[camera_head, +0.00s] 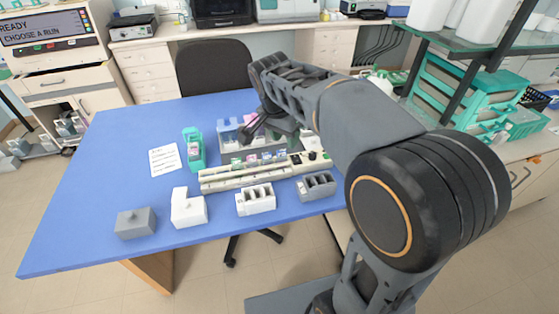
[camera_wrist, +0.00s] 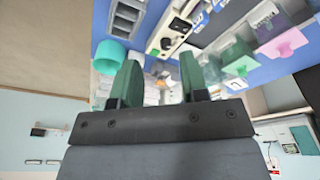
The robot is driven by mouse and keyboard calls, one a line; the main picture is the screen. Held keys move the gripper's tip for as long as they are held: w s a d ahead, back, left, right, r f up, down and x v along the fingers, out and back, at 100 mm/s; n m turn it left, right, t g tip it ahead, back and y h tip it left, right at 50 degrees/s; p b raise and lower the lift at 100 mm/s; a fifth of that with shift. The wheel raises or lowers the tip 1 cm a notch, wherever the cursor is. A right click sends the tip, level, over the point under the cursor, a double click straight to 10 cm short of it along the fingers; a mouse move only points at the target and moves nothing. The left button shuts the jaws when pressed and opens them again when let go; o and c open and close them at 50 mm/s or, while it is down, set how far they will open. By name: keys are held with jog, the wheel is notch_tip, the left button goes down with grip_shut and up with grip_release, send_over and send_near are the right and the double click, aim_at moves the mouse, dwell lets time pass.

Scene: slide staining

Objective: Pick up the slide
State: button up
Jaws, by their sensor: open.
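My gripper (camera_head: 250,129) is over the back part of the blue table, above the equipment there. In the wrist view my gripper (camera_wrist: 158,75) has its two dark green fingers apart, with nothing visibly held between them. I cannot make out a separate slide for sure. A teal holder (camera_head: 194,149) stands to the left of my gripper. A pale rack (camera_head: 246,177) with a row of small coloured items (camera_head: 251,158) lies in front of my gripper. Pink (camera_wrist: 285,42) and green (camera_wrist: 237,57) tabbed pieces show at the right in the wrist view, apart from the fingers.
A grey block (camera_head: 135,223), a white block (camera_head: 188,210), a white slotted box (camera_head: 256,200) and a grey slotted box (camera_head: 317,186) line the table's front. A written sheet (camera_head: 164,159) lies at left. The blue table (camera_head: 88,190) is clear farther left.

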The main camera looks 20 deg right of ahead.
jog(key=w+a+m+g+h, duration=0.1)
jog(key=w+a+m+h, duration=0.1)
jog(key=w+a+m, duration=0.35)
jog(key=m, duration=0.2)
send_over(281, 151)
jog(key=a, duration=0.2)
jog(key=f, duration=0.8)
jog(key=shift+w+a, duration=0.1)
jog(key=shift+w, duration=0.1)
jog(key=shift+x, duration=3.1)
jog(key=shift+s, duration=0.15)
grip_shut()
